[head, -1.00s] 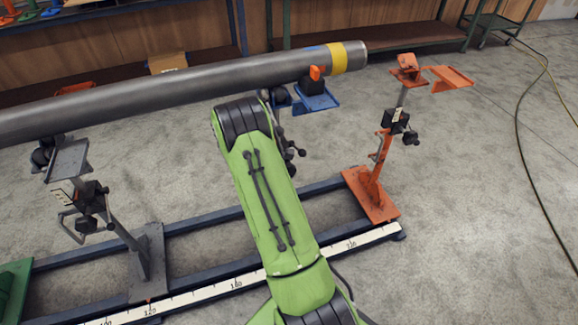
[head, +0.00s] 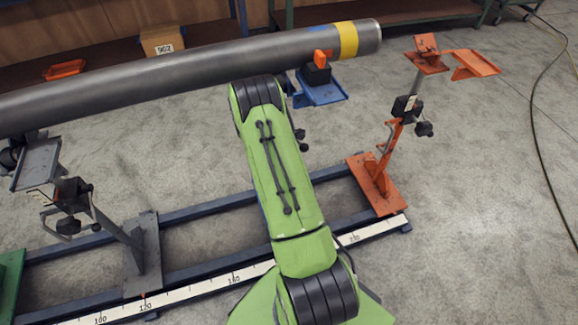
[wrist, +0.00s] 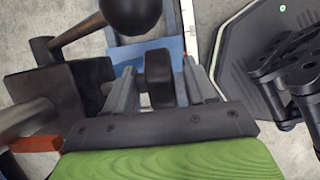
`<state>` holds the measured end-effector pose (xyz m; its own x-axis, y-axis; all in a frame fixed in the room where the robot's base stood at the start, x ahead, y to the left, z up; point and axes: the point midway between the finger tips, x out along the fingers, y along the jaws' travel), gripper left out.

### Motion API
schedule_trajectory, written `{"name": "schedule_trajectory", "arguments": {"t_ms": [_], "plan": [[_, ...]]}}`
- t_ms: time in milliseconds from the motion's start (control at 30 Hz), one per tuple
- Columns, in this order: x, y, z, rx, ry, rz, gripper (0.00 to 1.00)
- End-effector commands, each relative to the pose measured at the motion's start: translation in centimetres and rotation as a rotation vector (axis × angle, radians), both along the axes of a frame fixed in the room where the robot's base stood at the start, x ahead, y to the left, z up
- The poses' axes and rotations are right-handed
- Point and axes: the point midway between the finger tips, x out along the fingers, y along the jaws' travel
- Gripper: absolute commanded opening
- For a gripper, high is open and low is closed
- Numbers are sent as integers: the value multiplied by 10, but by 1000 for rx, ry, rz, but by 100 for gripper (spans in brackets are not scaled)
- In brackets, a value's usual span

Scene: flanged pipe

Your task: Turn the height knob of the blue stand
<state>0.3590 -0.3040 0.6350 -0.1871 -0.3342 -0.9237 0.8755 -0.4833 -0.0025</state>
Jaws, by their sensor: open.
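The blue stand shows in the head view by its flat blue top plate (head: 322,92) under the right end of the pipe; my green arm hides most of its post. In the wrist view, blue metal of the stand (wrist: 140,52) lies beyond my gripper (wrist: 160,82). My gripper is open, with grey fingers on either side of a black knob (wrist: 158,76). I cannot tell whether the fingers touch the knob. A dark bar with a round black ball end (wrist: 130,14) is just above the left finger. My gripper is hidden behind the arm in the head view.
The long grey pipe (head: 180,76) with a yellow band crosses above the stands. A grey stand (head: 145,250) is at left and an orange stand (head: 376,185) at right, on a dark rail base with a measuring strip (head: 190,295). The floor at right is clear except for a hose.

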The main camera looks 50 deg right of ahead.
Motion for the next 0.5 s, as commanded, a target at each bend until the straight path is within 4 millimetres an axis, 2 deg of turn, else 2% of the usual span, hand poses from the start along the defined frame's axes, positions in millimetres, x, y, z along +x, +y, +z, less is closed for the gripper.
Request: {"name": "schedule_trajectory", "arguments": {"t_ms": [100,367,500], "plan": [[-2,-4,-13,0,-1,0,55],[-2,-5,-13,0,-2,1,55],[-2,-5,-13,0,-2,1,34]]}}
